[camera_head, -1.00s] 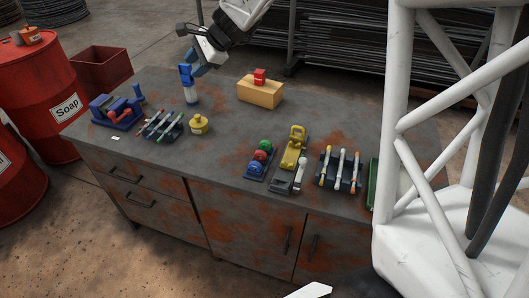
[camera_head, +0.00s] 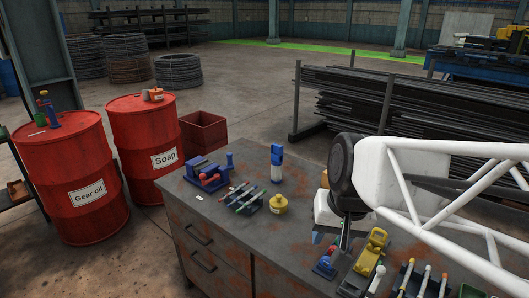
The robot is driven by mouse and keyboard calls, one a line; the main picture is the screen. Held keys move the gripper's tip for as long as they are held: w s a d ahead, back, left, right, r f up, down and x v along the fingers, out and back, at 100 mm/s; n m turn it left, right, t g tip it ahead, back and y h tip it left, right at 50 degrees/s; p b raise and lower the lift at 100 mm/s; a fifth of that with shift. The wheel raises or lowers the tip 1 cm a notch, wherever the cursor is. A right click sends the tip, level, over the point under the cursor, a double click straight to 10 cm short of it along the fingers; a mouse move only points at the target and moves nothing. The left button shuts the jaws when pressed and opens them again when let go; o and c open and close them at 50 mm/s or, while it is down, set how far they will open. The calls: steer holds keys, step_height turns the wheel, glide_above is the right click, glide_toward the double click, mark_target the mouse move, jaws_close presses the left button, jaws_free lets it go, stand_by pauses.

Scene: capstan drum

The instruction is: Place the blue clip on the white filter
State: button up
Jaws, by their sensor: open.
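An upright blue-and-white piece (camera_head: 277,163) stands on the worktop behind the yellow bottle. It has a pale middle and blue parts, but I cannot tell whether it is the white filter with the blue clip on it. No other piece is clearly the clip or the filter. My gripper (camera_head: 329,245) is open, low over the right part of the worktop, beside the small blue rack and apart from the blue-and-white piece. My arm partly hides its jaws, and I see nothing held.
The worktop (camera_head: 240,227) carries a blue vise-like tool (camera_head: 208,175), a rack of pens (camera_head: 245,198), a yellow bottle (camera_head: 278,204), a small blue rack (camera_head: 325,265) and a yellow tool (camera_head: 372,250). My arm mostly hides the yellow block. Red drums (camera_head: 147,150) stand left.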

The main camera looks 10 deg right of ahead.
steer(key=s, duration=0.1)
steer(key=s+d+f+n+h, duration=0.1)
steer(key=s, duration=0.1)
steer(key=s+n, duration=0.1)
steer(key=s, duration=0.1)
steer(key=shift+d+f, duration=0.15)
steer(key=shift+d, duration=0.05)
stand_by(1.1)
